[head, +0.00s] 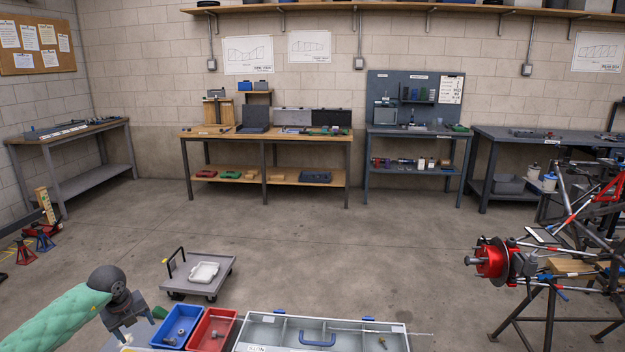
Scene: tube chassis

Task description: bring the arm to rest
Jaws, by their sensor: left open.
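My left arm, in a green sleeve, comes in from the lower left of the head view. My left gripper (138,328) is open and hangs with its fingers down, just left of a blue bin (163,341). I see nothing between its fingers. My right gripper is not in view.
A red bin (229,318) and a grey divided case (278,346) with a blue handle stand right of the blue bin. A low cart (222,281) stands beyond. A tube chassis (548,282) is at the right. Workbenches line the back wall; the middle floor is clear.

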